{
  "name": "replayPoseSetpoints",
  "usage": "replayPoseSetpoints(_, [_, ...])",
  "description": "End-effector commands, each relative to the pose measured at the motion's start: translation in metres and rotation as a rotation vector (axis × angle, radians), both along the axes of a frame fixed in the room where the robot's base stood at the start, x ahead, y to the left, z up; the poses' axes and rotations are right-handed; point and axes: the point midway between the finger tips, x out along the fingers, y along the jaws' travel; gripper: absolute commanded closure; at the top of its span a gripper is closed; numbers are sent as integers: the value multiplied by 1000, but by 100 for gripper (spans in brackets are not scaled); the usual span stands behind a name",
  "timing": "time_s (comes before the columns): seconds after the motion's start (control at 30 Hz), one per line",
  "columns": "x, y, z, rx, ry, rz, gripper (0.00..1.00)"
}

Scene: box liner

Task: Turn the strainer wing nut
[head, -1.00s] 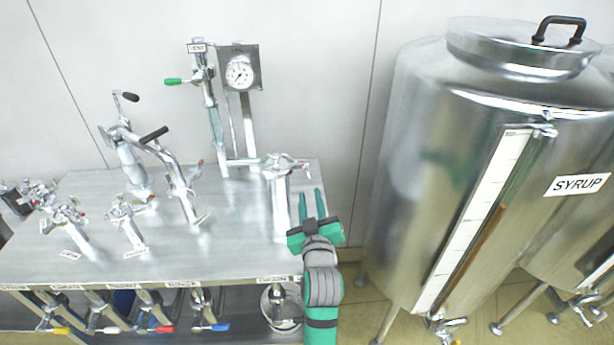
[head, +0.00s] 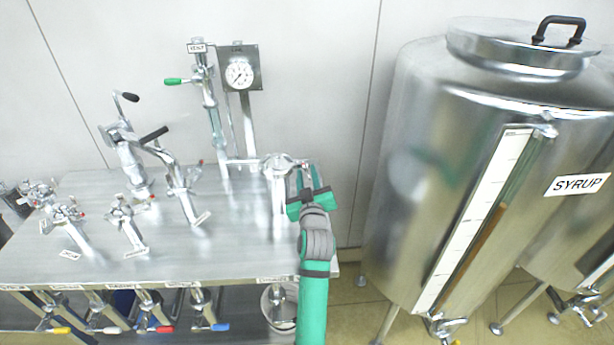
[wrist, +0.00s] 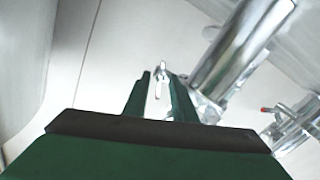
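The strainer (head: 279,200) is a shiny metal upright with a round top at the right end of the bench. Its small wing nut (head: 304,165) sticks out on the right side of the top. My gripper (head: 305,175), green and dark, points away from me just below and beside the wing nut. In the wrist view the two fingers (wrist: 160,90) are apart. The small metal wing nut (wrist: 162,70) shows between and slightly beyond their tips, with visible gaps on both sides. The strainer body (wrist: 240,55) is to the right of the fingers. Contact is not visible.
The steel bench (head: 90,255) carries several valves and a pressure gauge (head: 239,73) on a rear post. A large steel syrup tank (head: 430,140) stands to the right of my arm. A plain wall is behind.

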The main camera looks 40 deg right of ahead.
Motion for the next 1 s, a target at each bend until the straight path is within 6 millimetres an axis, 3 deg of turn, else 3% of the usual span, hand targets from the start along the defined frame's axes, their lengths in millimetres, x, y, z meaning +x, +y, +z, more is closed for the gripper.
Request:
replayPoseSetpoints(0.07, [0,0,0,0,0,0,76])
replayPoseSetpoints(0.2, [0,0,0,0,0,0,100])
replayPoseSetpoints(0.63, [0,0,0,40,-23,1,100])
replayPoseSetpoints(1.0, [-1,0,0,263,-160,0,100])
